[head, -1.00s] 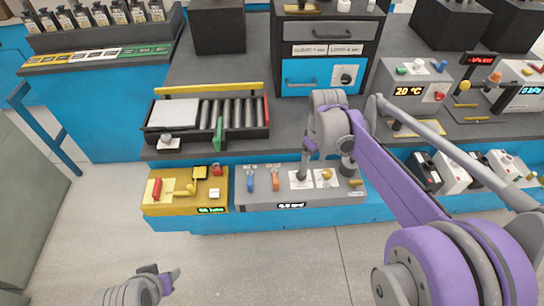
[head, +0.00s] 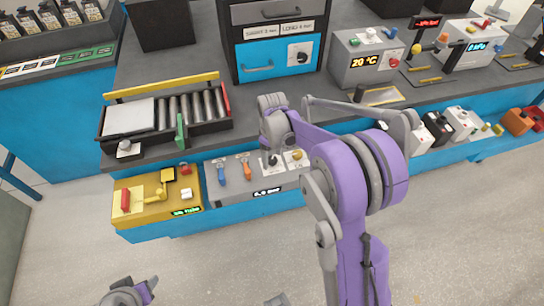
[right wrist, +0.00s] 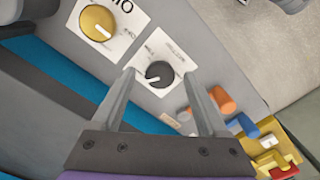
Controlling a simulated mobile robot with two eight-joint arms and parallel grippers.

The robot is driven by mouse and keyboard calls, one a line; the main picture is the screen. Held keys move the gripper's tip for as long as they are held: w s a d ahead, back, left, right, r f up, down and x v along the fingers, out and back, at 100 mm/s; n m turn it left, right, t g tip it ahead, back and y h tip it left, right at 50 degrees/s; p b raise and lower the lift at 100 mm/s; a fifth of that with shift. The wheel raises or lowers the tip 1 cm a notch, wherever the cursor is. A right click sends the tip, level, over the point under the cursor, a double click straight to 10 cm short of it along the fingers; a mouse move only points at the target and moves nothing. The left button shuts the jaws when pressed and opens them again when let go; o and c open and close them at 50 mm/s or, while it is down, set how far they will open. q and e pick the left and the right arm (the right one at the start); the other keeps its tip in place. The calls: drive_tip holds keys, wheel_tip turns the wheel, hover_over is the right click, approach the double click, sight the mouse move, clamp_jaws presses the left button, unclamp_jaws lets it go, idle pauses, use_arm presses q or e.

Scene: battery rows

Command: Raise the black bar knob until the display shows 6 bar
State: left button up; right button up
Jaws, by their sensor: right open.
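The black knob (right wrist: 158,73) has a white pointer mark and sits on a white plate on the grey panel (head: 232,196). In the right wrist view it lies between the two fingertips of my right gripper (right wrist: 160,76), which is open and apart from it in the picture. I cannot tell how far down the fingers reach. In the head view my right gripper (head: 270,158) is over the panel and partly hides the knob. The panel's small display (head: 267,192) is lit, but its digits are too small to read surely. My left gripper (head: 137,290) is low at the front.
A yellow-capped knob (right wrist: 98,20) is beside the black knob. Blue (head: 221,174) and orange (head: 247,168) levers stand on the same panel. A yellow box (head: 150,212) with a red handle adjoins it at left. A roller tray (head: 168,125) is behind. The floor in front is clear.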

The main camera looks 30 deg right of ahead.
drive_tip(key=shift+f, duration=0.25)
drive_tip(key=shift+c, duration=0.2)
clamp_jaws()
drive_tip(key=shift+m, duration=0.3)
drive_tip(key=m+b, duration=0.1)
drive_tip(key=m, duration=0.3)
drive_tip(key=shift+m+b, duration=0.4)
drive_tip(key=m+b, duration=0.1)
drive_tip(key=m, duration=0.2)
drive_tip(key=shift+m, duration=1.7)
